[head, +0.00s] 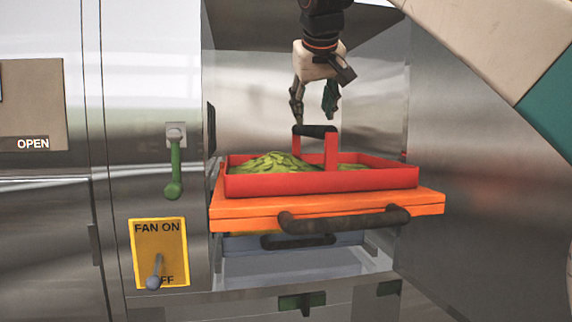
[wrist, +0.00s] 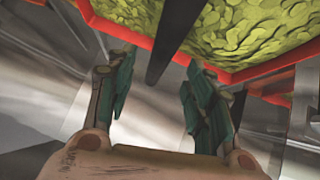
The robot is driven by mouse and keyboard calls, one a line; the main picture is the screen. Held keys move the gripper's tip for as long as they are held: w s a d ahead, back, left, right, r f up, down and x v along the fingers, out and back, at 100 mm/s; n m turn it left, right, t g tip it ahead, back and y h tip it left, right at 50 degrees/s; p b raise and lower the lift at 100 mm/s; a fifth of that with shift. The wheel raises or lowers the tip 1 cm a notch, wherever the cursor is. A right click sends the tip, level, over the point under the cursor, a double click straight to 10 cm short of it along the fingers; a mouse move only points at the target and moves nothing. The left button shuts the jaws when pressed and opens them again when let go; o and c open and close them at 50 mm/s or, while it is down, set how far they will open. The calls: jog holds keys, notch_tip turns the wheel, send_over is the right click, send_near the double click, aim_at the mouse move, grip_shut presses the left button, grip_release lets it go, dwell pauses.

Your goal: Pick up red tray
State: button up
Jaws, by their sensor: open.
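The red tray (head: 320,182) sits level on the orange pulled-out shelf, filled with yellow-green material. Its raised handle has red posts and a dark grip bar (head: 315,131). My gripper (head: 314,108) hangs just above this bar, pointing down, fingers apart and holding nothing. In the wrist view, my gripper's teal finger pads (wrist: 160,88) stand on either side of the dark bar (wrist: 172,45). I cannot tell whether they touch it. The tray's red rim (wrist: 120,32) and its contents fill the top of that view.
The orange shelf (head: 250,208) has a dark front handle (head: 345,220). A lower blue-grey drawer with a dark handle (head: 298,241) is beneath. Metal walls (head: 480,150) flank the bay. A green lever (head: 174,175) and a yellow fan switch (head: 159,252) are left.

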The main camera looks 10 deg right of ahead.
jog(key=shift+x, duration=0.8)
jog(key=shift+w+f, duration=0.15)
jog(key=shift+f, duration=0.1)
jog(key=shift+p+x, duration=0.8)
jog(key=shift+x, duration=1.9)
jog(key=shift+w+a, duration=0.1)
jog(key=shift+r, duration=0.1)
grip_shut()
